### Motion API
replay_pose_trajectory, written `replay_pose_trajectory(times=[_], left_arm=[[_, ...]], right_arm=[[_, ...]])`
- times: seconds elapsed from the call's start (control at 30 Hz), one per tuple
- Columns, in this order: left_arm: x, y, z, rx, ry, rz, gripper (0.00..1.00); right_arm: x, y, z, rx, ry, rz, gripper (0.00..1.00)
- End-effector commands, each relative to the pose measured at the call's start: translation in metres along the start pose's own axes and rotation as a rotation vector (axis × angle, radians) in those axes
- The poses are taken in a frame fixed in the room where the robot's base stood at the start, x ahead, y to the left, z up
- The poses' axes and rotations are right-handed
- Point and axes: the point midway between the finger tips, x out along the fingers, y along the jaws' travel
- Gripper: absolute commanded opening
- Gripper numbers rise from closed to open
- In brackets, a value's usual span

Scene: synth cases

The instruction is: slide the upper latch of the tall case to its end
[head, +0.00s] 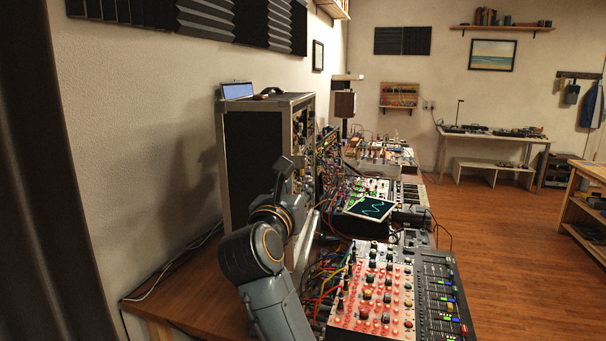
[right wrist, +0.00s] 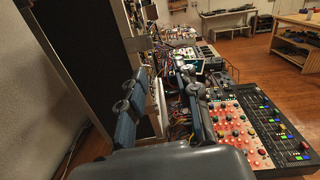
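The tall case (head: 265,150) is a dark box with pale metal edges, standing against the left wall. In the right wrist view its dark side (right wrist: 78,50) and pale edge fill the upper left. No latch can be made out in either view; the front of the case is seen edge-on and partly hidden by my right arm. My right gripper (head: 287,185) is in front of the case's near side in the head view. In the right wrist view its two fingers (right wrist: 163,90) stand apart with nothing between them. My left gripper is not in view.
A red-and-white mixer (head: 370,290) lies at the front right of the wooden table (head: 190,290). Cables (head: 325,280) hang between it and the case. A tilted screen (head: 371,208) stands behind. A small display (head: 237,91) sits on the case top. Floor is free at right.

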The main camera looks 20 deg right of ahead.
Motion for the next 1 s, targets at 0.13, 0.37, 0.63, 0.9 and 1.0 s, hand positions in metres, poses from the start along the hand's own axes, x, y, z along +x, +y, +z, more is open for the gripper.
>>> replay_pose_trajectory(times=[0.13,0.37,0.63,0.9,1.0], left_arm=[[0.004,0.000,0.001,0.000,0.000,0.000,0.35],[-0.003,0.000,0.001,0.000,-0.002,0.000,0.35],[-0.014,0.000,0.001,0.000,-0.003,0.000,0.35],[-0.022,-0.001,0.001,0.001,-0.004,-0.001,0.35],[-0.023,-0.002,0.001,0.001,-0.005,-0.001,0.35]], right_arm=[[-0.014,0.006,0.017,0.099,0.024,0.071,0.32],[0.011,0.007,0.020,0.102,0.028,0.074,0.32],[0.069,0.011,0.018,0.099,0.029,0.072,0.32],[0.111,0.016,0.016,0.100,0.028,0.075,0.32],[0.118,0.016,0.015,0.101,0.028,0.075,0.32]])
